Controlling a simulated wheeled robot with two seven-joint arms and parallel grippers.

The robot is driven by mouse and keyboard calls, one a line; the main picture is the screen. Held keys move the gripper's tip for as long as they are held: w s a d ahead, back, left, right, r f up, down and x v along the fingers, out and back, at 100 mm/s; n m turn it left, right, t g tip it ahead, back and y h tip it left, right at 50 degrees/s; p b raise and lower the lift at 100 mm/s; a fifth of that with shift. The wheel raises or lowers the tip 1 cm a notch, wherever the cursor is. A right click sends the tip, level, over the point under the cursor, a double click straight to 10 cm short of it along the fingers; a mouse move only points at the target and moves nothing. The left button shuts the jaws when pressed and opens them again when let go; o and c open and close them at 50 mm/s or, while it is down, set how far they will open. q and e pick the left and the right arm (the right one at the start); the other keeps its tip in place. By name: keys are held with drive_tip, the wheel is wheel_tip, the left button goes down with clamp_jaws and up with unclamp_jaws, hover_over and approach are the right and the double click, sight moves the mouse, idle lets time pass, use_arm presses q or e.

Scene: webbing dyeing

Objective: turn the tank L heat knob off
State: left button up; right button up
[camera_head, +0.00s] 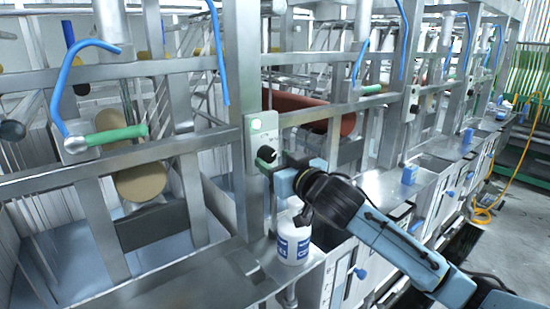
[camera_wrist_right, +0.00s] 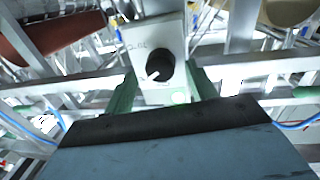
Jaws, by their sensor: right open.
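In the right wrist view the knob (camera_wrist_right: 158,66) is round and black with a white pointer mark, angled toward the lower left. My right gripper (camera_head: 275,166) is at the panel, with its open green fingers (camera_wrist_right: 163,92) on either side of and just short of the knob. I cannot tell whether they touch it. My left gripper is not in view.
A white bottle with a blue label (camera_head: 293,238) stands on the ledge below my right gripper. Metal rails and posts surround the panel. Blue hooked pipes (camera_head: 218,55) and a green lever handle (camera_head: 116,135) are to the left. An open floor aisle is at the far right.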

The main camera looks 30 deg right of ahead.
drive_tip(key=shift+w, duration=0.4)
drive_tip(key=c, duration=1)
drive_tip(key=shift+n, duration=0.3)
drive_tip(key=n+p, duration=0.2)
drive_tip(key=n, duration=0.3)
drive_tip(key=shift+t, duration=0.3)
drive_tip(key=n+y+p, duration=0.1)
drive_tip(key=n+p, duration=0.1)
drive_tip(key=n, duration=0.4)
drive_tip(key=shift+d+f+n, duration=0.1)
drive_tip(key=shift+n, duration=0.5)
